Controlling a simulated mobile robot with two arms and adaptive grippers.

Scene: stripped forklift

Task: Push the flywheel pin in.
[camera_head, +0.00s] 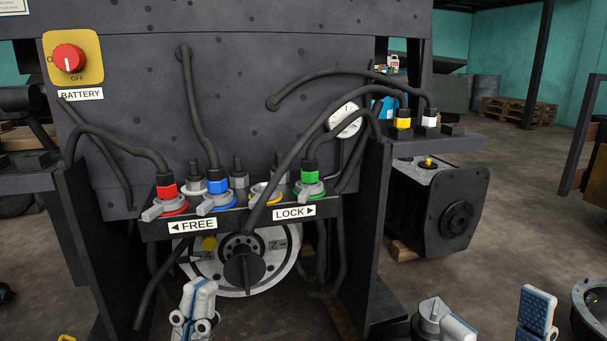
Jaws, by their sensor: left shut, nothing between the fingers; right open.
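The flywheel (281,266) is a pale disc with dark markings below the FREE/LOCK bar, with a black hub and a black knob-like piece (244,273) in front. My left gripper (197,302) is shut and empty, below and a little left of the yellow piece, apparently in front of the disc. My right gripper (488,318) is open and empty at the lower right, away from the flywheel.
Above the flywheel, a bar (243,219) carries coloured connectors and levers with black hoses. Dark upright plates (366,230) flank the recess. A red battery switch (68,58) is at the upper left. A dark motor-like block (437,205) stands right. Open floor lies further right.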

